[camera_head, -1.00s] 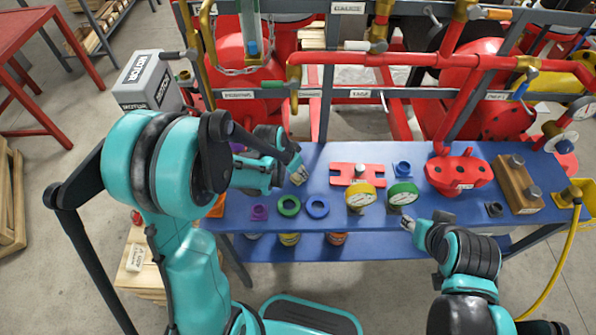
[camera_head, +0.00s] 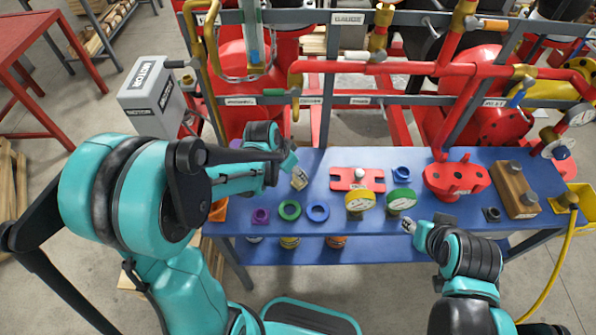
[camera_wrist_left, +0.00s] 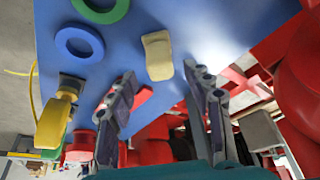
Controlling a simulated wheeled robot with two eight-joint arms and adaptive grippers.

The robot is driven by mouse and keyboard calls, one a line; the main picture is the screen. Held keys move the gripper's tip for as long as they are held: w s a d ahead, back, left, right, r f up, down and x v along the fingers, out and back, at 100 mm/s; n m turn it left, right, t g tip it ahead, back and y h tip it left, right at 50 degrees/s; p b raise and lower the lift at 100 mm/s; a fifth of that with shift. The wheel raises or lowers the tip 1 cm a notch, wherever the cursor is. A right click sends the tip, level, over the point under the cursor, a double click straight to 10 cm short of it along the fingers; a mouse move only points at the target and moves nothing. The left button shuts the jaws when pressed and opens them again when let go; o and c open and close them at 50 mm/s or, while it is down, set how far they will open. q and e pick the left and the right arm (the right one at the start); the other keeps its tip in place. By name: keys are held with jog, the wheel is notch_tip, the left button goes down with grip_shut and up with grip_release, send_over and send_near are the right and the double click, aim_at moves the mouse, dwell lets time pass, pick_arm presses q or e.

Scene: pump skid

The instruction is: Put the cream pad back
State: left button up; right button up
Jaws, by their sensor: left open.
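The cream pad (camera_wrist_left: 157,55) is a small rounded block on the blue bench top. In the head view the pad (camera_head: 300,179) is at the bench's left part, just off the tip of my left gripper (camera_head: 292,168). In the left wrist view my left gripper (camera_wrist_left: 160,78) is open, with its two fingers apart and the pad beyond and between their tips. Nothing is held in it. My right gripper (camera_head: 410,227) is at the bench's front edge, near the green gauge; its jaws are too small to judge.
The blue bench (camera_head: 330,200) holds a green ring (camera_head: 290,210), a blue ring (camera_head: 318,212), a yellow gauge (camera_head: 360,200), a green gauge (camera_head: 400,200), a red slotted plate (camera_head: 357,180) and a red block (camera_head: 456,178). Red pipes (camera_head: 400,68) and a grey frame stand behind.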

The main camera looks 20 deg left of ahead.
pick_arm(q)
jog(key=s+a+r+n+t+y+p, duration=0.1)
jog(key=s+r+n, duration=0.4)
jog(key=s+r, duration=0.9)
jog(key=shift+s+a+n+t+y+p, duration=0.4)
jog(key=shift+s+t+y, duration=0.2)
jog(key=shift+t, duration=0.5)
notch_tip(320, 180, down, 4)
jog(key=b, duration=0.4)
